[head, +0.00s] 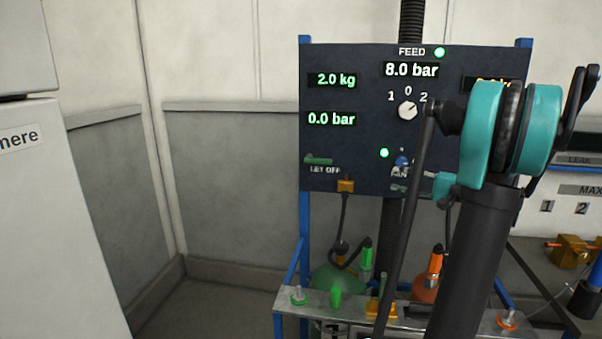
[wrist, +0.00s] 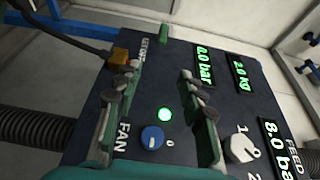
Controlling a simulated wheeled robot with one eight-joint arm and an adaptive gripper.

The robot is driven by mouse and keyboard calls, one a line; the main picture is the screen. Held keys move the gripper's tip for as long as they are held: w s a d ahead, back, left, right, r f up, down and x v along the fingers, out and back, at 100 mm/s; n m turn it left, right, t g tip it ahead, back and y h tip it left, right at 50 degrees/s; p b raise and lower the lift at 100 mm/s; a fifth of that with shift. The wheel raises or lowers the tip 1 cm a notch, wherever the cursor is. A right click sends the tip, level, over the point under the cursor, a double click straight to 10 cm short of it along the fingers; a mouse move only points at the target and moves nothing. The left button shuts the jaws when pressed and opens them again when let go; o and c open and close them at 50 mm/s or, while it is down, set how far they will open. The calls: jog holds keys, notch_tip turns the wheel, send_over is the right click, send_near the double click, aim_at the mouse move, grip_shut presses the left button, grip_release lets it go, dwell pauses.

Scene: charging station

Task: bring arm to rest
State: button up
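My gripper (wrist: 160,78) shows in the wrist view with its two fingers spread apart and nothing held between them. It faces the dark control panel (wrist: 180,50). The blue fan knob (wrist: 152,138) and a lit green lamp (wrist: 165,115) show between the fingers. In the head view my arm with its teal joints stands in front of the right part of the panel (head: 350,155). The arm hides much of that side, and the gripper is hard to make out there. The white feed knob (head: 407,110) also shows in the wrist view (wrist: 241,149).
Panel displays read 2.0 kg (head: 332,80), 0.0 bar (head: 331,119) and 8.0 bar (head: 411,70). Below stands a metal shelf (head: 320,302) with green and orange fittings. A white cabinet (head: 55,220) stands at the left. Open floor (head: 205,310) shows between cabinet and shelf.

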jog(key=s+a+f+n+g+h, duration=0.1)
jog(key=s+a+f+g+h, duration=0.2)
jog(key=a+f, duration=0.4)
jog(key=s+a+f+n+g+h, duration=0.1)
jog(key=s+a+f+g+h, duration=0.15)
jog(key=s+a+f, duration=0.45)
jog(key=s+f+h, duration=0.1)
jog(key=s+f, duration=0.2)
jog(key=s+a+f+n+h, duration=0.1)
jog(key=s+f+h, duration=0.1)
jog(key=f, duration=0.1)
jog(key=s+a+f+n+h, duration=0.1)
jog(key=s+f+h, duration=0.1)
jog(key=s+f, duration=0.1)
jog(key=shift+s+a+f+g, duration=0.25)
jog(key=shift+s+f+g, duration=0.1)
jog(key=shift+f, duration=0.05)
jog(key=s+d+f+n+h, duration=0.1)
jog(key=s, duration=0.1)
jog(key=s+d+f+n+h, duration=0.1)
jog(key=s+f+h, duration=0.1)
jog(key=s+d+f+h, duration=0.1)
jog(key=s+d+f, duration=0.1)
jog(key=s, duration=0.1)
jog(key=shift+d+n+h, duration=0.1)
jog(key=shift+n+h, duration=0.15)
jog(key=shift+n, duration=0.15)
jog(key=shift+o, duration=0.4)
